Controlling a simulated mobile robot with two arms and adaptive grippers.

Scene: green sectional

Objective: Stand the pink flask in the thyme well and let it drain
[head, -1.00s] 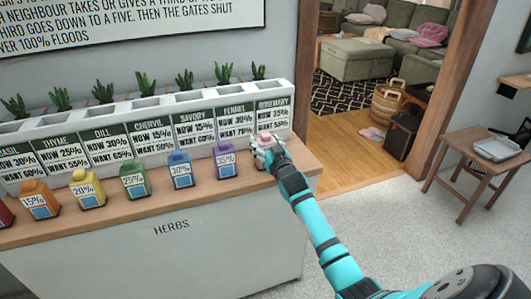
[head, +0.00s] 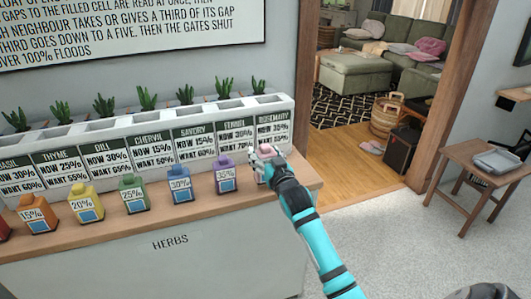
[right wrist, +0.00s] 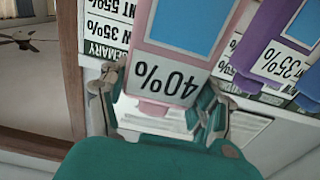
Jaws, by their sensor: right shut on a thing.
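My right gripper (head: 267,163) is shut on the pink flask (head: 265,150) at the right end of the counter, in front of the rosemary label. The right wrist view shows the flask (right wrist: 166,82) large, its 40% label upside down, between the two fingers (right wrist: 160,108). I cannot tell whether its base touches the counter. The thyme well (head: 57,131) is far left in the white planter, above its thyme label (head: 57,168). The gripper is well to the right of it. My left gripper is not in view.
A row of flasks stands on the wooden counter: orange (head: 37,217), yellow (head: 86,206), green (head: 133,196), blue (head: 180,182) and purple (head: 225,177). The purple one is closest to the gripper. Several green plants rise behind the planter (head: 190,120).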

